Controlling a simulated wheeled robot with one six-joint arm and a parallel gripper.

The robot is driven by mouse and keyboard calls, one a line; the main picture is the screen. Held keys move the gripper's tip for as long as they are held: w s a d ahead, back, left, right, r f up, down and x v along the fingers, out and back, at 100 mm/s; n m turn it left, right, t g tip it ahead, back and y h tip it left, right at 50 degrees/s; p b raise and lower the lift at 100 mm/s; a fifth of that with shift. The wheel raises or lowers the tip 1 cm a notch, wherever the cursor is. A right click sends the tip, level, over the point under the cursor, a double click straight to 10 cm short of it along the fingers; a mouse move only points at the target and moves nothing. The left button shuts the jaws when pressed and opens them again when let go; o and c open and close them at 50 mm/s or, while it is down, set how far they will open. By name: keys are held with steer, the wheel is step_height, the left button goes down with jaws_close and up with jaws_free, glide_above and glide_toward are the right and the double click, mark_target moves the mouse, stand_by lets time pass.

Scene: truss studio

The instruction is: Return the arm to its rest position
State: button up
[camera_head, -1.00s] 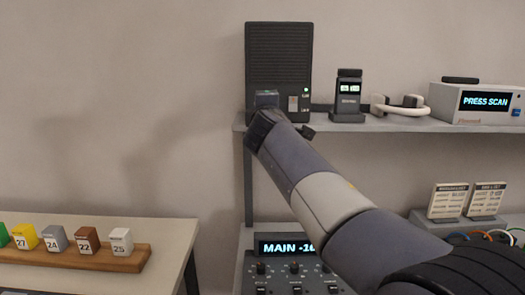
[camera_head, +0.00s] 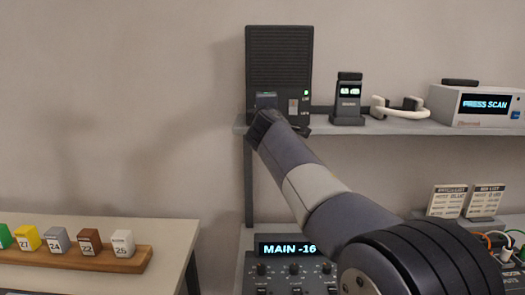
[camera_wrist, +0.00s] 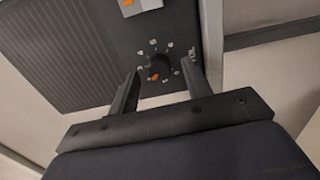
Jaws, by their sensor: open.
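My gripper (camera_wrist: 160,82) is open in the wrist view. Its two dark fingers stand apart on either side of a black dial knob (camera_wrist: 159,67) with an orange mark, ringed by white marks. Nothing is held; whether the fingers touch the knob is not clear. The knob sits on a dark ribbed speaker box (camera_wrist: 70,45). In the head view, my arm reaches from the lower right up to the lower front of this box (camera_head: 279,60). The wrist hides part of the box there, and the fingers cannot be made out.
The box stands on a shelf (camera_head: 385,127) with a small device (camera_head: 348,98), a white handset (camera_head: 399,108) and a scanner (camera_head: 477,104). Below are a mixer (camera_head: 294,270) and list cards (camera_head: 466,200). Numbered blocks fill a wooden rack (camera_head: 80,258) at left. The wall above is clear.

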steer(key=s+b, duration=0.3)
steer(key=s, duration=0.7)
steer(key=w+n+p, duration=1)
steer(key=n+p, duration=0.9)
steer(key=shift+w+n+p, duration=0.15)
steer(key=shift+n+p, duration=0.15)
steer(key=shift+d, duration=0.1)
stand_by(0.5)
